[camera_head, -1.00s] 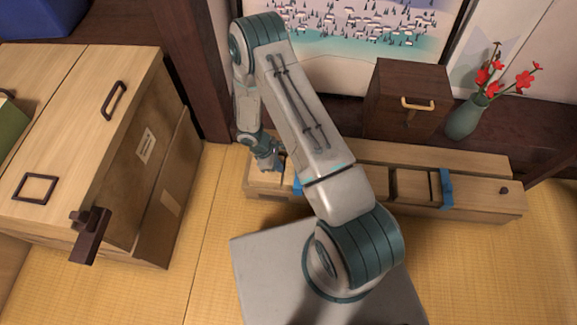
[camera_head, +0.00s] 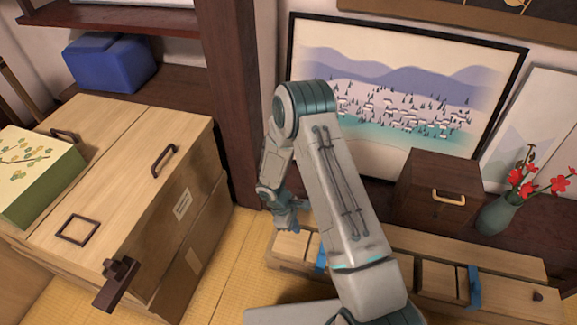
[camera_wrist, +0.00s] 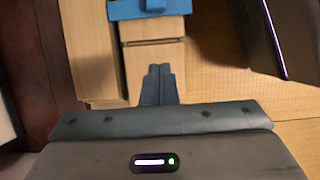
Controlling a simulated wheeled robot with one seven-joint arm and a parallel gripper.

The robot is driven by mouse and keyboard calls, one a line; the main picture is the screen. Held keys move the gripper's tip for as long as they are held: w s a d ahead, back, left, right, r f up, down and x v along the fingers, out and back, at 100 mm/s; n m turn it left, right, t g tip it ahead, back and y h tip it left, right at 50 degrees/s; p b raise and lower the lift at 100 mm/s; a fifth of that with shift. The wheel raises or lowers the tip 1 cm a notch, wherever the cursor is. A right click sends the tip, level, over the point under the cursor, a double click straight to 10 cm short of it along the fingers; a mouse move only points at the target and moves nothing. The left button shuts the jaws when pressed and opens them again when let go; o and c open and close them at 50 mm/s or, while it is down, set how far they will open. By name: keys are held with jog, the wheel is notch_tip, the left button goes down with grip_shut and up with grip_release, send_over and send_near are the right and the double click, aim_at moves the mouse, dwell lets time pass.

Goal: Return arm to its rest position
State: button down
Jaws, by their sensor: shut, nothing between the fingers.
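My gripper (camera_head: 287,222) hangs at the end of my folded arm, above the left end of a long low wooden box with blue bands (camera_head: 404,243). In the wrist view my gripper (camera_wrist: 158,70) shows two dark fingers pressed together with nothing between them. Below them there is the pale wood of the box and a blue band (camera_wrist: 120,10). I cannot tell the exact height of the fingers above the box.
A large wooden chest (camera_head: 120,170) with dark handles stands at the left, with a green patterned box (camera_head: 35,175) on it. A dark wood box (camera_head: 440,190), a vase with red flowers (camera_head: 497,213) and a landscape picture (camera_head: 400,75) are behind. Tatami (camera_head: 225,270) lies between chest and low box.

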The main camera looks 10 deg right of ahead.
jog(key=d+r+m+p, duration=0.2)
jog(key=r+p, duration=0.2)
jog(key=r, duration=0.9)
jog(key=d+r+m+t+p, duration=0.15)
jog(key=r+p, duration=0.35)
jog(key=r, duration=0.7)
jog(key=d+r+m+p, duration=0.2)
jog(key=r+m+p, duration=0.15)
jog(key=r, duration=0.95)
jog(key=s+r+m+t+y+p, duration=0.1)
jog(key=s+r+p, duration=0.4)
jog(key=r, duration=0.5)
jog(key=s+d+r+m+t+y+p, duration=0.1)
jog(key=s+r+m+p, duration=0.2)
jog(key=s+r+p, duration=0.3)
jog(key=s+r+m+t+y+p, duration=0.1)
jog(key=s+r+p, duration=0.5)
jog(key=r, duration=1)
jog(key=shift+s+d+r+m+y, duration=0.2)
jog(key=shift+m+y, duration=0.3)
jog(key=shift+m, duration=0.4)
